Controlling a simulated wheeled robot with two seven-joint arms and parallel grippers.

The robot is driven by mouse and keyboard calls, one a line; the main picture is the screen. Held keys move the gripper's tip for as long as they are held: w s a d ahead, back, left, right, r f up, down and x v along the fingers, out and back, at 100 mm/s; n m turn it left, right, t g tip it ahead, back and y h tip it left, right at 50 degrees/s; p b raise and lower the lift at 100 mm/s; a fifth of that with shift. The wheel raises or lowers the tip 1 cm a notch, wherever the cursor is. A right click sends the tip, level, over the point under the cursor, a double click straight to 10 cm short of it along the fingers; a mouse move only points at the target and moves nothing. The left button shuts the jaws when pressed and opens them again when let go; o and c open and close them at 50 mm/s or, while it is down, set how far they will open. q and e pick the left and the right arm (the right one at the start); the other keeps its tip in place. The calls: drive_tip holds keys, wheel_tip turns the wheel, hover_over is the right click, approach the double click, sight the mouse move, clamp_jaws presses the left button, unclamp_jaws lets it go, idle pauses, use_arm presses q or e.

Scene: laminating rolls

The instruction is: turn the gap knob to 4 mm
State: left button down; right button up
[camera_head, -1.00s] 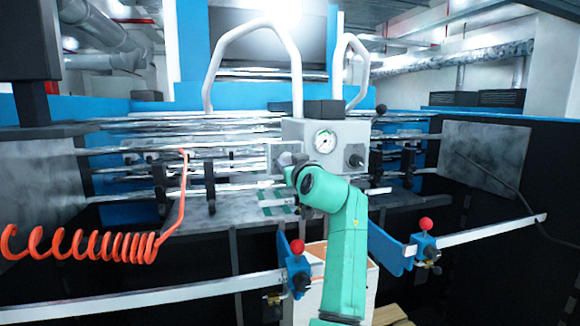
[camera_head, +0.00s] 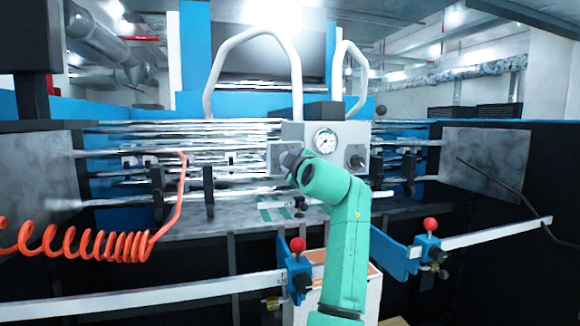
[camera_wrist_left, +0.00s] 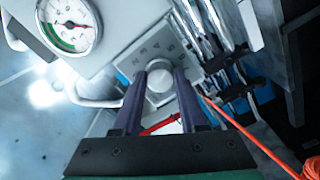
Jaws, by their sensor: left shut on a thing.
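My left gripper (camera_head: 286,156) is at the left part of the grey control box (camera_head: 300,132), and my own wrist hides much of that spot in the head view. In the left wrist view, the gripper (camera_wrist_left: 159,76) has its two dark fingers on either side of a round silver knob (camera_wrist_left: 159,84), shut on it. Small square markings (camera_wrist_left: 154,45) sit on the panel beside the knob, too blurred to read. I cannot tell where the knob points. My right gripper is not in view.
A round pressure gauge (camera_head: 326,141) is on the same box, with a dark knob (camera_head: 357,161) at its right. Metal rollers (camera_head: 220,160) run across behind. An orange coiled hose (camera_head: 100,243) hangs at the left. Blue clamps with red balls (camera_head: 298,244) sit on rails in front.

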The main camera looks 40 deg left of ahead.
use_arm(q)
drive_tip(key=shift+r+n+b, duration=0.15)
drive_tip(key=shift+n+b, duration=0.3)
drive_tip(key=shift+n, duration=2.55)
drive_tip(key=shift+r, duration=0.1)
drive_tip(key=c, duration=0.8)
unclamp_jaws()
drive_tip(key=o, duration=0.4)
drive_tip(key=shift+c, duration=0.2)
drive_tip(key=b+v, duration=0.5)
drive_tip(key=v, duration=0.9)
drive_tip(key=shift+d, duration=0.15)
drive_tip(key=shift+f, duration=0.25)
